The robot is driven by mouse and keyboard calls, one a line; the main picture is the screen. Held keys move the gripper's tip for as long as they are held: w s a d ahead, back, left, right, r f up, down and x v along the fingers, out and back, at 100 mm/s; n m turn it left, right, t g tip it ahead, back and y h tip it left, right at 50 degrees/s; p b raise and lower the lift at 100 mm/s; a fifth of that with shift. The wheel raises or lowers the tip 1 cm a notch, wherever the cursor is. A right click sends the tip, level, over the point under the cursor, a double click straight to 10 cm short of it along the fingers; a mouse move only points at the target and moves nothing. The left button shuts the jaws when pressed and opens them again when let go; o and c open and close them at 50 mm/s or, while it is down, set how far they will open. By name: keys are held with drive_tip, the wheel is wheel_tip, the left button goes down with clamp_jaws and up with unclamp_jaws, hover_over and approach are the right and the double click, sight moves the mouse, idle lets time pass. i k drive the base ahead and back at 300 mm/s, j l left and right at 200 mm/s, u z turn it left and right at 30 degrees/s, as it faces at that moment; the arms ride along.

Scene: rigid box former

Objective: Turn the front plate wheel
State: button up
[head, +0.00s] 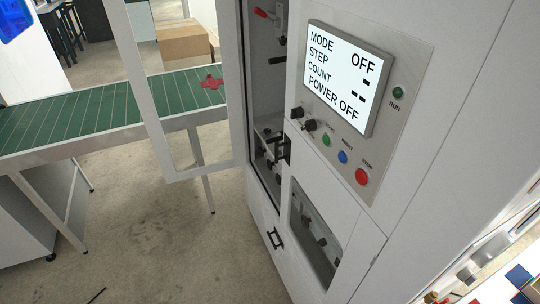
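No part that I can surely call the front plate wheel shows in the head view. A red cross-shaped piece (212,82) appears at the right end of the green conveyor; I cannot tell if it is a hand wheel. A recessed window (315,236) low on the white machine (400,215) holds small dark knob-like parts, too small to make out. A red-tipped lever (262,13) sits inside the tall opening. My gripper is not in view.
The control panel has a screen (338,78) reading POWER OFF, knobs and buttons. A framed door (170,120) stands open at left, in front of the green conveyor (75,115). Cardboard boxes (183,42) stand behind. The floor (150,235) at lower left is mostly clear.

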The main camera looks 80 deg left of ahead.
sight(269, 164)
drive_tip(key=u, duration=2.8)
drive_tip(key=i+j+z, duration=0.1)
drive_tip(key=i+j, duration=1.7)
drive_tip(key=i, duration=0.6)
